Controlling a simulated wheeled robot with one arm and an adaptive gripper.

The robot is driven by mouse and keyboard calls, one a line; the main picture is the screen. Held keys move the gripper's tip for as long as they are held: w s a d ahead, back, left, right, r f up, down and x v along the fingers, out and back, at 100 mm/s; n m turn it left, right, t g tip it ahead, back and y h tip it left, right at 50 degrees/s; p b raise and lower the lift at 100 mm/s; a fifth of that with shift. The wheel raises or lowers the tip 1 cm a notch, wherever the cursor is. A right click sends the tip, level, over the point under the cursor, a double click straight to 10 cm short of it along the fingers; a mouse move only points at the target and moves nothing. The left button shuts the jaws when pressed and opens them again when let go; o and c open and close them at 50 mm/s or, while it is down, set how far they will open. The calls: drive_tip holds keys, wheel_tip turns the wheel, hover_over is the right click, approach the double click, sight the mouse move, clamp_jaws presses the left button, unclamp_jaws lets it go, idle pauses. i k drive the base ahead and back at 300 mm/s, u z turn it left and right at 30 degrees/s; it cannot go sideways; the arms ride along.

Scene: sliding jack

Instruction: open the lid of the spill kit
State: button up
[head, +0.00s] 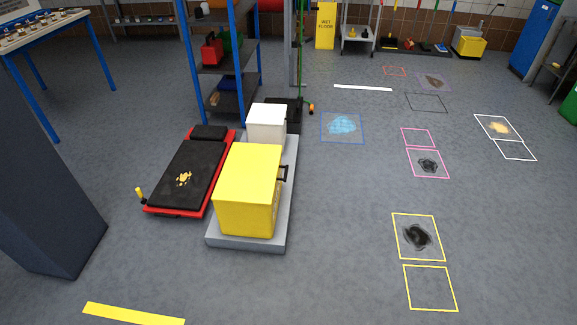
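The spill kit appears to be the yellow box (247,190) on a low grey platform (270,243), left of the picture's middle. Its flat yellow top (252,163) looks closed. A dark handle (284,173) sticks out from its right side. Any label on the right side is too small to read. My gripper is not visible in the head view.
A white box (266,125) stands behind the yellow box. A red and black creeper (188,172) lies to the left, near a blue-post shelf (223,62). A dark grey column (40,180) stands at left. Floor to the right is open, with stains and outlined squares.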

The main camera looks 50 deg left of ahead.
sight(248, 175)
drive_tip(key=u, duration=0.2)
drive_tip(key=i, duration=2.05)
drive_tip(key=u, duration=3.7)
drive_tip(key=i, duration=0.1)
drive_tip(key=z, duration=0.1)
